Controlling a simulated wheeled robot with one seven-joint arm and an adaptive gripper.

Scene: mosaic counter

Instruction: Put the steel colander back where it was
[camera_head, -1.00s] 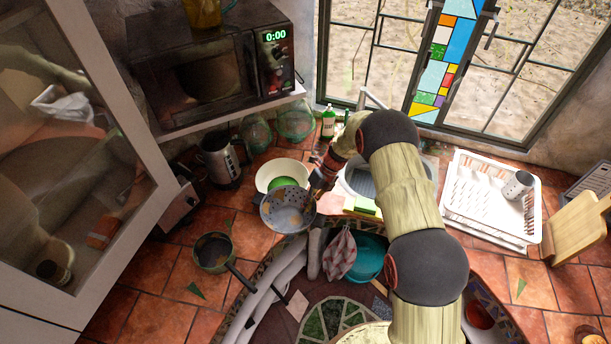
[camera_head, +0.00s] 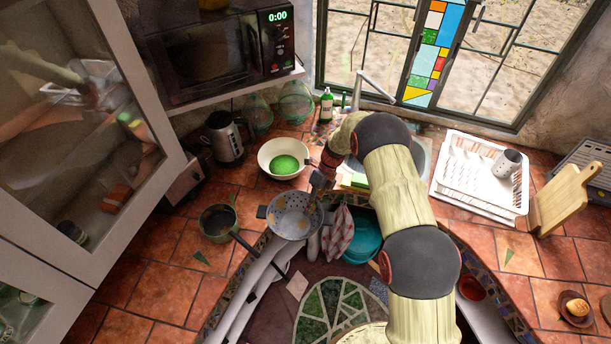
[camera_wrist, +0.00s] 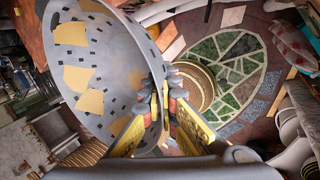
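The steel colander (camera_head: 293,226) is a grey, perforated bowl with side handles. In the head view it is over the counter's front edge, in front of the white bowl and apart from it in the picture. My gripper (camera_head: 318,192) is at its right side. In the wrist view the colander (camera_wrist: 88,92) fills the left, tilted, and my gripper's fingers (camera_wrist: 166,108) close on its rim or handle; which one I cannot tell. Its underside is hidden, and nothing visible supports it but my gripper.
A white bowl with green inside (camera_head: 270,150) stands behind. A kettle (camera_head: 223,138) stands behind left. A teal basin (camera_head: 365,240) and checkered cloth (camera_head: 338,232) are right below. A white dish rack (camera_head: 455,190) stands right.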

